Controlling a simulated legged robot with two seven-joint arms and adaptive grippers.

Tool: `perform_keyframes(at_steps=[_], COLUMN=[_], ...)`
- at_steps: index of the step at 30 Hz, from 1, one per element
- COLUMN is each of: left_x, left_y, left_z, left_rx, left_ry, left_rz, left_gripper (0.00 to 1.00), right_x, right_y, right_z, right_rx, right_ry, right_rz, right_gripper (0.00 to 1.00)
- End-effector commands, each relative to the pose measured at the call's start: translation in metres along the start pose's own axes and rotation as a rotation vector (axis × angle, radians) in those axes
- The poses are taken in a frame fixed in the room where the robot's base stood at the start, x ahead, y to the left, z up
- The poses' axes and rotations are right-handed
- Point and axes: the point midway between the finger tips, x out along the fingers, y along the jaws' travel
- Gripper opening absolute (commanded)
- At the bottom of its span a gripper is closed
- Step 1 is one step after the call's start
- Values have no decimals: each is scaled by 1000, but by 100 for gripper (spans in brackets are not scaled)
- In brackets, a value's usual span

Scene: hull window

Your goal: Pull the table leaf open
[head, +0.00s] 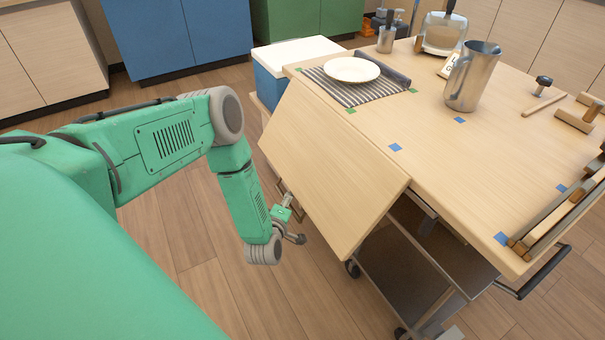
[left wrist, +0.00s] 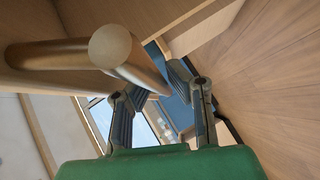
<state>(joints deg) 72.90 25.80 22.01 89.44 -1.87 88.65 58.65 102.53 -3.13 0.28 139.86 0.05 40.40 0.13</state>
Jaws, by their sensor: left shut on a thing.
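The table leaf (head: 330,165) is a pale wooden panel. It slopes down and outward from the left edge of the wooden table (head: 470,165). My left gripper (head: 287,205) is at the leaf's lower outer edge, partly hidden beside it. In the left wrist view its two dark fingers (left wrist: 158,82) are closed around a round tan bar handle (left wrist: 60,53), which runs along the wooden panel there. The end of the bar faces the camera. My right gripper is not in view.
On the table, a white plate (head: 352,70) rests on a striped mat (head: 345,91), with a metal pitcher (head: 474,78) to its right. A blue bin with a white lid (head: 290,52) stands behind the leaf. A metal cart (head: 410,255) is under the table. The floor on the left is clear.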

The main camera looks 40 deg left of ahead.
Motion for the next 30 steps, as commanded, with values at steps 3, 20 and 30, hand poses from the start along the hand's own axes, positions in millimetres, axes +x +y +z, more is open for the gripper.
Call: perform_keyframes(at_steps=[3,20,30], left_x=[-26,-108,-134], left_y=[13,90,143], left_z=[-25,-105,-132], left_rx=[76,428,606], left_ry=[-1,-3,-3], left_rz=[-88,-440,-614], left_gripper=[0,0,0], right_x=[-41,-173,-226], right_y=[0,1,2], right_z=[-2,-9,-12], right_rx=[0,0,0], right_ry=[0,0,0], right_rz=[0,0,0], right_gripper=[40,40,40])
